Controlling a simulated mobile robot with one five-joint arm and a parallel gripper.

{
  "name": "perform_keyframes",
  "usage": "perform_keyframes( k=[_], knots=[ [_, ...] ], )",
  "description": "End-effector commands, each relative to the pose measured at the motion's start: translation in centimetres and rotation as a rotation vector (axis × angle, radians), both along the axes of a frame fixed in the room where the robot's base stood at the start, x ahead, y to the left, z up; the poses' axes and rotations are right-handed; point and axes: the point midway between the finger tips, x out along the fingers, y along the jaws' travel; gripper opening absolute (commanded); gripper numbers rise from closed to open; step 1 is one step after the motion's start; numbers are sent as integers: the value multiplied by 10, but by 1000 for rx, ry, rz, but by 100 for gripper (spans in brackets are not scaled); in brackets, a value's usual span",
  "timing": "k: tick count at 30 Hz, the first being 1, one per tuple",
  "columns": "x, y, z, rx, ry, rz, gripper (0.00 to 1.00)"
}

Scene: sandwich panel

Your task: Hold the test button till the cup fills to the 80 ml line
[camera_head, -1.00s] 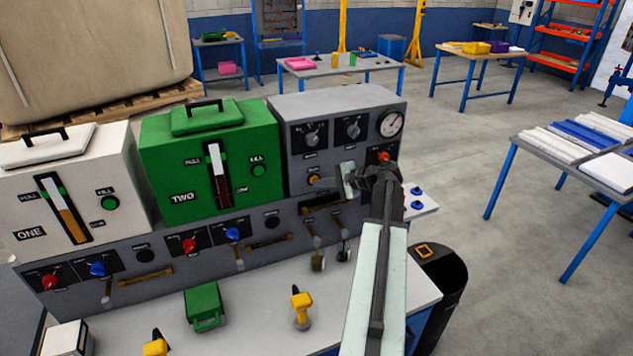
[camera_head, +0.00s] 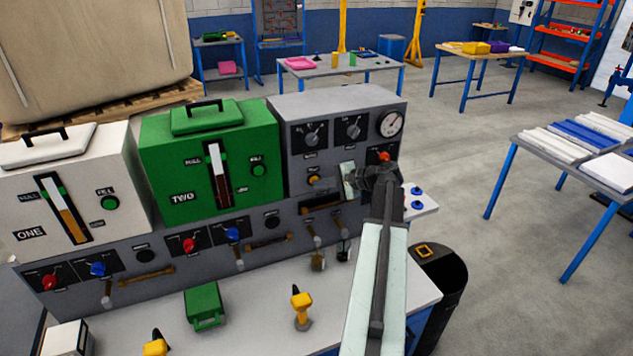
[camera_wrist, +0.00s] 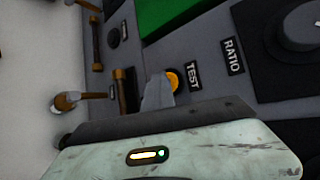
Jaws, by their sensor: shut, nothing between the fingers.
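The yellow-orange test button (camera_wrist: 172,80) sits beside the TEST label on the grey panel in the wrist view. It also shows on the right-hand unit in the head view (camera_head: 314,180). My gripper (camera_wrist: 158,93) is shut and empty. Its pale tips are right at the button and cover part of its edge. I cannot tell whether they touch or press it. My gripper also shows just right of the button in the head view (camera_head: 349,180). A small brownish vessel, perhaps the cup (camera_head: 318,262), stands below the panel; its level and line are too small to read.
The green unit TWO (camera_head: 180,165) and white unit ONE (camera_head: 40,200) stand to the left. Knobs (camera_head: 311,137) and a round gauge (camera_head: 391,124) are above the button. A yellow-handled tool (camera_head: 302,308) and a green box (camera_head: 203,303) lie on the counter (camera_head: 260,325).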

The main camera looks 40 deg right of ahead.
Motion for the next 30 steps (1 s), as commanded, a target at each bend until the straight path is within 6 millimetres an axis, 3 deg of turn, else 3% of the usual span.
perform_keyframes(
  k=[9, 20, 30],
  knots=[
    [-15, 6, 0, 1, 0, -2, 0],
    [-17, 7, 0, 0, 0, -1, 0],
    [-47, 19, 0, 0, 0, -1, 0]
  ],
)
